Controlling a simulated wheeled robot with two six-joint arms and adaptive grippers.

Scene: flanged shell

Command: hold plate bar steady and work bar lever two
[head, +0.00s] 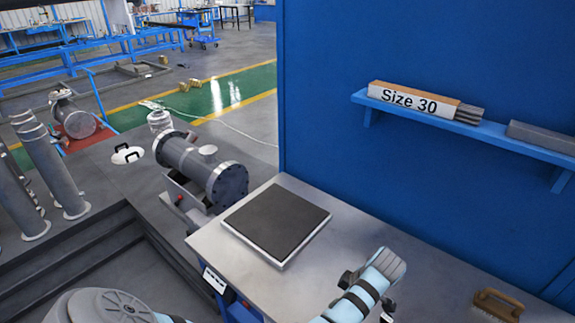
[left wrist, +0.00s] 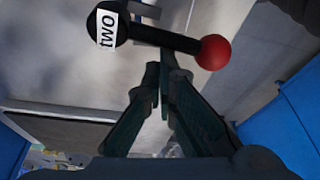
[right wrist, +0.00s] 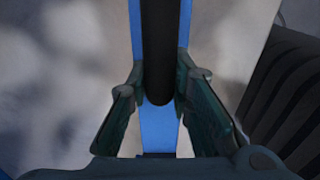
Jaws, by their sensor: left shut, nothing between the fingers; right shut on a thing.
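In the left wrist view a dark lever (left wrist: 165,38) carries a white label reading "two" on its round hub (left wrist: 107,25) and a red ball knob (left wrist: 213,52) at its other end. My left gripper (left wrist: 165,75) is shut and empty, its fingertips pointing toward the lever just below the knob in the picture. Whether they touch it I cannot tell. In the right wrist view my right gripper (right wrist: 160,85) is shut on a dark round bar (right wrist: 159,45) running between its fingers. The head view shows neither lever, bar nor fingertips.
The head view shows a metal table (head: 330,225) with a dark square plate (head: 276,221) and a brush (head: 498,304). A blue wall with a shelf (head: 480,130) rises behind it. A grey flanged shell (head: 205,170) stands to its left. Dark steps (head: 90,265) lie at lower left.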

